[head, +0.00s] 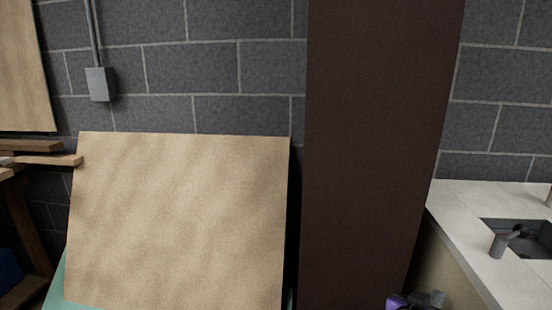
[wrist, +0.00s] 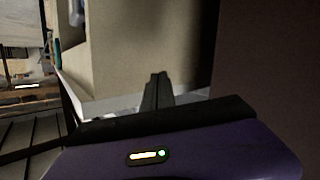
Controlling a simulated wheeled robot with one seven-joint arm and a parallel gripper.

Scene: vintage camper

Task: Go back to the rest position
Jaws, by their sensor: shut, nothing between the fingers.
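My gripper (wrist: 157,92) shows in the wrist view as two dark fingers together beyond a purple body with a small lit indicator. The fingers are shut with nothing between them. In the head view only a small purple and dark part of my gripper (head: 418,300) shows at the bottom edge, right of the middle. It is in front of the lower end of the dark brown panel and left of the counter. Most of my arm is out of view.
A tall dark brown panel (head: 380,140) stands against the grey block wall (head: 210,70). A tan board (head: 180,220) leans to its left. A pale counter (head: 462,215) with a sink (head: 530,238) is at the right. In the wrist view, a beige surface (wrist: 150,45) rises behind the fingers.

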